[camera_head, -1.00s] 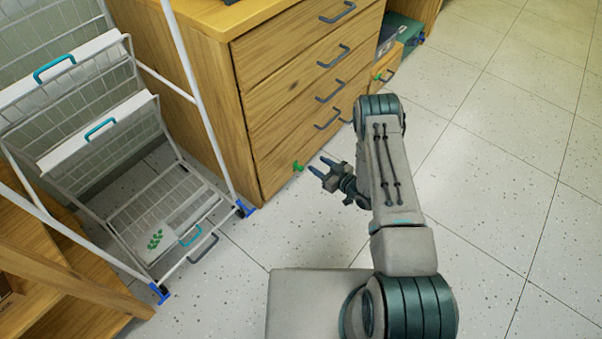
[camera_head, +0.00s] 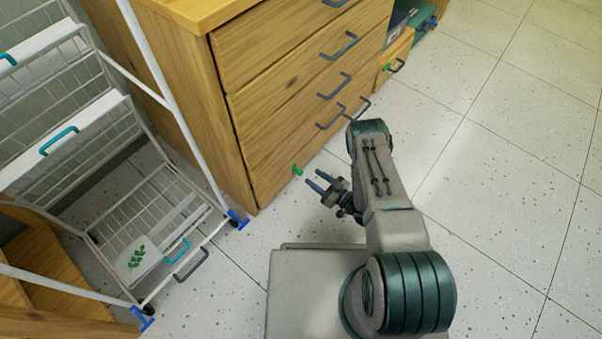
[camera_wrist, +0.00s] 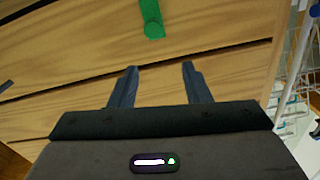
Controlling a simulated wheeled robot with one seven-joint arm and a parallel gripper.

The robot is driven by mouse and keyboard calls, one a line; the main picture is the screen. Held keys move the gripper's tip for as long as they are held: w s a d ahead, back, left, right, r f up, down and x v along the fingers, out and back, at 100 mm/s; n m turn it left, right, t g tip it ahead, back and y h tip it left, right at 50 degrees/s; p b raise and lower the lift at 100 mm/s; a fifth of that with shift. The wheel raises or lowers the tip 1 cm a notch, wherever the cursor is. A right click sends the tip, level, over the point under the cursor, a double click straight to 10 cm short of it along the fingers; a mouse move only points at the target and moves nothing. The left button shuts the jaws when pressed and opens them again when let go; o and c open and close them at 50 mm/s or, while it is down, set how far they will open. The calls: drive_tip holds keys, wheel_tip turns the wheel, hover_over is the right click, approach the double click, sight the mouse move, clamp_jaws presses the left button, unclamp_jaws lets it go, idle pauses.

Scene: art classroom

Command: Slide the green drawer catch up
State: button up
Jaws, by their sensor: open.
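The green drawer catch (camera_head: 297,170) is a small piece on the lower front of the wooden drawer cabinet (camera_head: 262,135), near its left corner.
A white wire rack (camera_head: 150,205) with trays and blue feet stands left of the cabinet. Dark bar handles (camera_head: 330,117) stick out from the drawers above the catch. Another green catch (camera_head: 386,67) is on a farther unit. The floor (camera_head: 480,200) at right is clear.

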sight(301, 172)
wheel_tip(301, 172, down, 4)
drive_tip(key=shift+w+a+f+b, duration=0.1)
drive_tip(key=shift+a+b, duration=0.05)
drive_tip(key=shift+b, duration=0.7)
drive_tip(key=x, duration=0.2)
drive_tip(key=b+x, duration=0.1)
drive_tip(key=x, duration=0.1)
drive_tip(key=r+b+x, duration=0.1)
drive_tip(key=x, duration=0.2)
drive_tip(key=shift+w+a, duration=0.1)
